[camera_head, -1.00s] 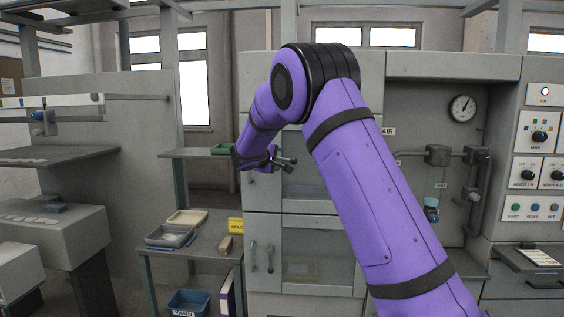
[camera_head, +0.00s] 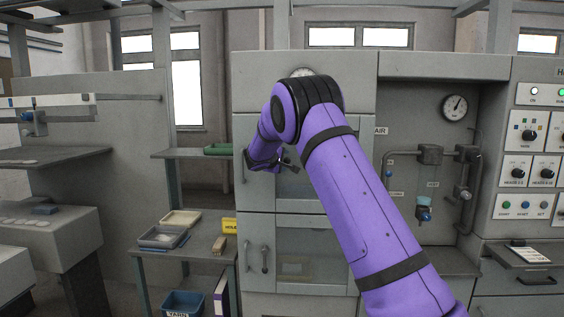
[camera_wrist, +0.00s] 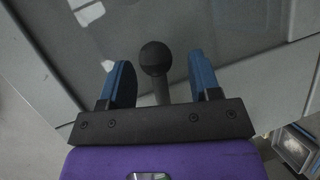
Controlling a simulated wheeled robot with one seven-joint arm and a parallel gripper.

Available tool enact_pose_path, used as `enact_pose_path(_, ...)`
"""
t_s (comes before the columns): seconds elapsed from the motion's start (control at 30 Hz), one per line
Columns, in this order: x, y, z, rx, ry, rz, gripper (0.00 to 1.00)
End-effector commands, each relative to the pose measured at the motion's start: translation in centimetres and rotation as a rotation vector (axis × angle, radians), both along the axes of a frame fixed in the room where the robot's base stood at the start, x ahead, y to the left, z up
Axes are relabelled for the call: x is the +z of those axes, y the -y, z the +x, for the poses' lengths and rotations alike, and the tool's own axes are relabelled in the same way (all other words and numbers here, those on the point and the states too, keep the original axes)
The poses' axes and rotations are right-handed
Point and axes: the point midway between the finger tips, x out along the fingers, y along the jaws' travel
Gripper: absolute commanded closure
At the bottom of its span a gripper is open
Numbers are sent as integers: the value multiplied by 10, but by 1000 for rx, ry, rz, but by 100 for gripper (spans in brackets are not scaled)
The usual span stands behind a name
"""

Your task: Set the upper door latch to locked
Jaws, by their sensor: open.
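The upper door (camera_head: 300,200) of the grey cabinet has a window and is partly covered by my purple arm in the head view. A dark ball-ended lever (camera_wrist: 155,58), which looks like the upper latch, stands out in the wrist view. My gripper (camera_wrist: 162,82) is open, with one blue-lined finger on each side of the lever's stem. Gaps show between the stem and both fingers. In the head view my gripper (camera_head: 280,163) is at the left part of the upper door. The latch's base and its locked or unlocked marking are hidden.
The lower door (camera_head: 300,240) has upright handles at its left. A side table with trays (camera_head: 163,237) and a yellow block (camera_head: 229,225) stands left of the cabinet. Pipes and a gauge (camera_head: 455,108) are at right.

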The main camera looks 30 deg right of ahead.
Motion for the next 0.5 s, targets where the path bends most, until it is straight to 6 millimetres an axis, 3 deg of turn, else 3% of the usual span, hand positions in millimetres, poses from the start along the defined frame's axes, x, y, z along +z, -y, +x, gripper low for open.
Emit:
enact_pose_path(0.03,0,0,0,0,0,0,43)
enact_pose_path(0.2,0,0,0,0,0,0,82)
enact_pose_path(0.3,0,0,0,0,0,0,100)
enact_pose_path(0.5,0,0,0,-1,4,6,100)
